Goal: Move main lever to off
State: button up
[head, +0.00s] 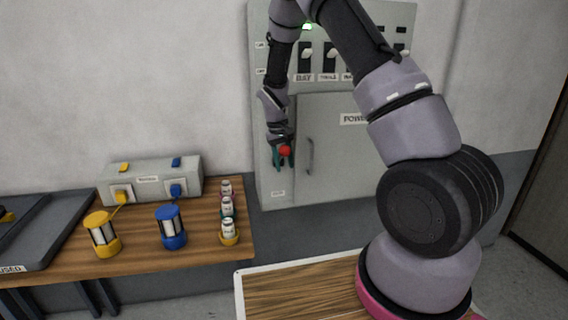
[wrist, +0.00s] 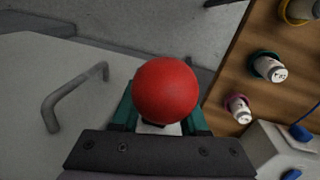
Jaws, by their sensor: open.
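The main lever's round red knob (head: 285,151) is at the left part of the grey power cabinet (head: 335,180), beside its closed door. In the wrist view the red knob (wrist: 165,90) is large and central. My gripper (head: 284,160) is at the knob, with a teal finger on each side of it. The fingers (wrist: 160,118) are open, and I cannot tell whether either one touches the knob. The lever's shaft is mostly hidden behind the knob and gripper. A small label (head: 278,194) sits below the lever, too small to read surely.
A door handle (head: 310,155) stands out just right of the lever; it also shows in the wrist view (wrist: 75,95). Switches (head: 330,57) line the cabinet top.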

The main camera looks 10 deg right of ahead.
grip_shut()
dwell(1.4)
